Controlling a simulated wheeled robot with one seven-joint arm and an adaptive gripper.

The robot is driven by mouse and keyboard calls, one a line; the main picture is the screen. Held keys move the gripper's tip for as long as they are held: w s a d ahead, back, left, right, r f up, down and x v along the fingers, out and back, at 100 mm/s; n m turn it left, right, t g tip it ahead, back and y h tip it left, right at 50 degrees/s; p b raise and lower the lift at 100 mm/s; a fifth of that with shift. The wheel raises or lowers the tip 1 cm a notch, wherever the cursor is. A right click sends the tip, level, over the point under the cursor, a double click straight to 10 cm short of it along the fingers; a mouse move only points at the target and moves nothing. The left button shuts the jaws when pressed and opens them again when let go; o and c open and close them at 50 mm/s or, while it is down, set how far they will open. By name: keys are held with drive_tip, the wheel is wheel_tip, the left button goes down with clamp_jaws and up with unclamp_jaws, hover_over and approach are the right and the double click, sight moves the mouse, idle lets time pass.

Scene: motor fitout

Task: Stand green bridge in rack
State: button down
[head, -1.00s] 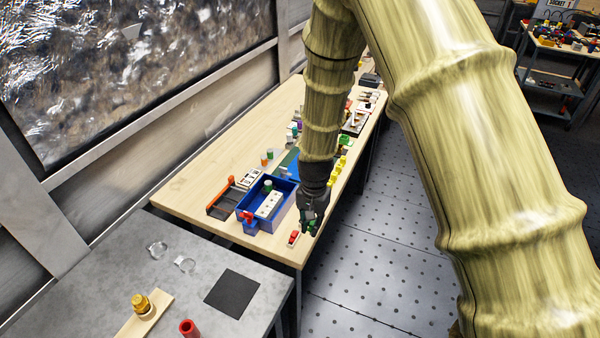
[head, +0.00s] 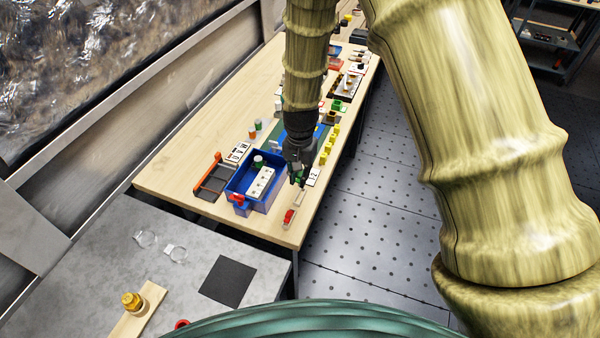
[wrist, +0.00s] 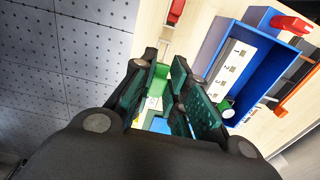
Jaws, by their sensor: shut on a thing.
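My gripper (head: 298,180) hangs over the right side of the wooden table, just right of the blue bin. In the wrist view its dark fingers (wrist: 162,75) are shut on the green bridge (wrist: 159,80), a small bright green piece partly hidden by them. In the head view the bridge is mostly hidden by the gripper. A white slotted block with numbers (wrist: 232,70) lies inside the blue bin (head: 236,187) and also shows in the head view (head: 261,182). I cannot tell for sure whether it is the rack.
A green cylinder (head: 258,161) stands in the bin. A red piece (head: 289,215) lies near the table's right edge. A dark tray with an orange bar (head: 213,183) is left of the bin. Several yellow pieces (head: 328,148) line the right edge. The table's left side is clear.

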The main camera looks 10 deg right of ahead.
sight(299, 174)
drive_tip(key=f, duration=0.1)
drive_tip(key=w+f+b, duration=0.1)
drive_tip(key=f, duration=0.1)
drive_tip(key=shift+f+b, duration=0.25)
drive_tip(key=shift+b, duration=0.05)
drive_tip(key=shift+s+f, duration=0.15)
drive_tip(key=shift+f, duration=0.1)
drive_tip(key=shift+w+a+f+b, duration=0.1)
drive_tip(key=shift+w+f+b, duration=0.15)
drive_tip(key=shift+f, duration=0.35)
drive_tip(key=shift+w+f+b, duration=0.1)
drive_tip(key=shift+f+b, duration=0.25)
drive_tip(key=shift+f, duration=0.2)
drive_tip(key=shift+s+f, duration=0.15)
drive_tip(key=shift+s, duration=0.05)
drive_tip(key=shift+w+f, duration=0.1)
drive_tip(key=shift+p, duration=0.3)
idle(0.5)
drive_tip(key=shift+f+b, duration=0.65)
drive_tip(key=shift+f, duration=0.75)
idle(0.4)
